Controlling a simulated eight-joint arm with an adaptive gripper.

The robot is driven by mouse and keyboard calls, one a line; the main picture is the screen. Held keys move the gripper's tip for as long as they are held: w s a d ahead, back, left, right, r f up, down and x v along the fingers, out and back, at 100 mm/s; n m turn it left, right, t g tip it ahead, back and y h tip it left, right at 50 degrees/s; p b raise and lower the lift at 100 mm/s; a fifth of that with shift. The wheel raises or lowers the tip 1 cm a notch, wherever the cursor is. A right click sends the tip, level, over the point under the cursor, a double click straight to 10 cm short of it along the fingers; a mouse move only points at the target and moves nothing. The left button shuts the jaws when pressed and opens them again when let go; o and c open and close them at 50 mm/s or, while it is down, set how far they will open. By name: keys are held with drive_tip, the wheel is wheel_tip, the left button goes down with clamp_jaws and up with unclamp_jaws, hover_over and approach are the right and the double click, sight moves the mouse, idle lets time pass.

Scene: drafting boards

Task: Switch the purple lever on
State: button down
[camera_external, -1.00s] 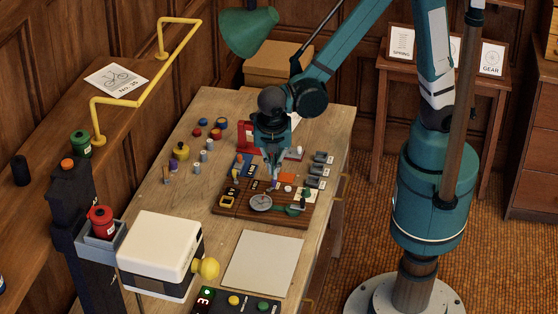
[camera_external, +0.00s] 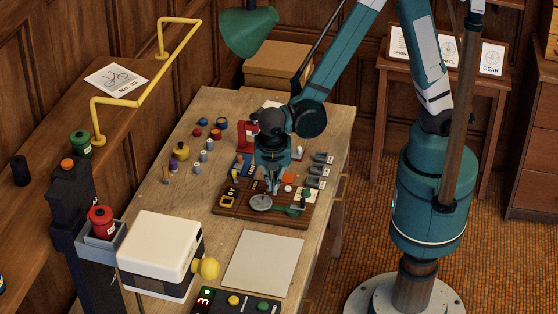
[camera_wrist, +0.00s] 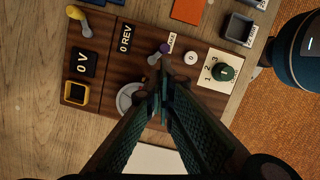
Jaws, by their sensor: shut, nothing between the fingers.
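Near the gripper are a grey round dial (camera_wrist: 127,96), a white button (camera_wrist: 190,58) and a green knob (camera_wrist: 222,72) on a numbered plate. A yellow-tipped lever (camera_wrist: 77,14) stands farther left. Small grey trays (camera_external: 319,170) sit right of the board.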

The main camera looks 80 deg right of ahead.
drive_tip(key=shift+d+f, duration=0.2)
drive_tip(key=shift+f, duration=0.5)
drive_tip(key=shift+s+d+n+b, duration=0.2)
drive_tip(key=shift+n+b, duration=0.25)
drive_tip(key=shift+n, duration=0.65)
drive_tip(key=n, duration=0.2)
drive_tip(key=d+n+t+b, duration=0.1)
drive_tip(key=shift+s+n+y, duration=0.25)
drive_tip(key=shift+n+y, duration=0.05)
drive_tip(key=shift+y, duration=0.1)
drive_tip(key=n, duration=0.2)
drive_tip(key=d+n+y+b, duration=0.1)
drive_tip(key=n, duration=0.2)
drive_tip(key=shift+d+t, duration=0.1)
drive_tip(key=shift+t, duration=0.3)
drive_tip(key=shift+w, duration=0.15)
drive_tip(key=shift+w+a, duration=0.4)
drive_tip(key=shift+a, duration=0.15)
drive_tip(key=shift+w, duration=0.1)
